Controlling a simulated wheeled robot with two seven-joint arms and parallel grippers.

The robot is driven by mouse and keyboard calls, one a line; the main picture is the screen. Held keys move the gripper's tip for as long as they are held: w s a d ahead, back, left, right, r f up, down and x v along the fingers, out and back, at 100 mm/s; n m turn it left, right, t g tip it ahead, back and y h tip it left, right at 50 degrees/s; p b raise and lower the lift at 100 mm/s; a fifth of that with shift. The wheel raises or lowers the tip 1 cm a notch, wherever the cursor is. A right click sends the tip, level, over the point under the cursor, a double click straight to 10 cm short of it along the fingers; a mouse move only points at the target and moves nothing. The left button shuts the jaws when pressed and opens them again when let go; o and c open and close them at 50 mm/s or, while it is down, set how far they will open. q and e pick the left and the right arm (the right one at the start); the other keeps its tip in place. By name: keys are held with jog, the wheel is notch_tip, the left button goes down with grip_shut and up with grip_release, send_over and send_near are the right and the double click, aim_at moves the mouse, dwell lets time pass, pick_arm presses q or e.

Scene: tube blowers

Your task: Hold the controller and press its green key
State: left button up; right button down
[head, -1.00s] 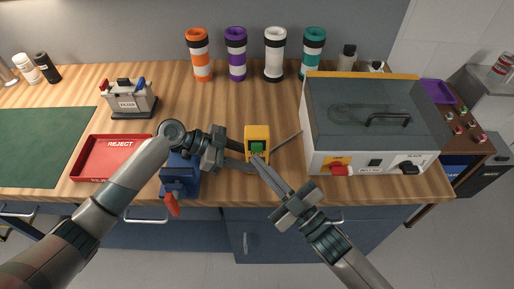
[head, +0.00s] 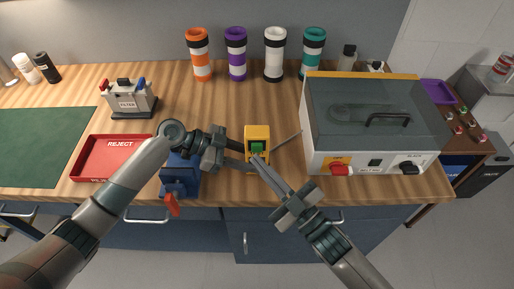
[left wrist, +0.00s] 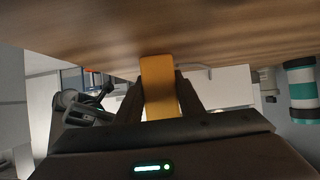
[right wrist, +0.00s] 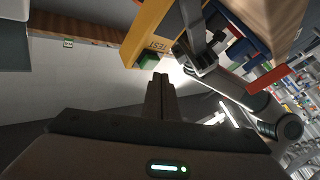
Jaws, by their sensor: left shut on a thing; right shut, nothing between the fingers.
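The yellow controller (head: 257,133) stands near the front edge of the bench in the head view, with its green key (head: 257,147) facing me. My left gripper (head: 244,160) is shut on the controller from the left; its yellow side shows between the fingers in the left wrist view (left wrist: 160,88). My right gripper (head: 258,160) is shut and empty, its tips just below the green key in the head view. In the right wrist view the tips (right wrist: 160,78) are close to the green key (right wrist: 148,60), beside lettering that reads TEST. I cannot tell whether they touch it.
A blue vise (head: 180,176) with a red handle stands left of the controller, next to the red reject tray (head: 100,157). A grey lidded machine (head: 372,120) stands to the right. Striped tubes (head: 237,55) stand along the back. The bench behind the controller is clear.

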jog(key=shift+w, duration=0.85)
dwell(1.3)
jog(key=shift+s, duration=0.9)
jog(key=shift+s, duration=0.1)
jog(key=s, duration=0.4)
jog(key=shift+s, duration=0.4)
dwell(0.6)
pick_arm(q)
jog(key=o, duration=1.3)
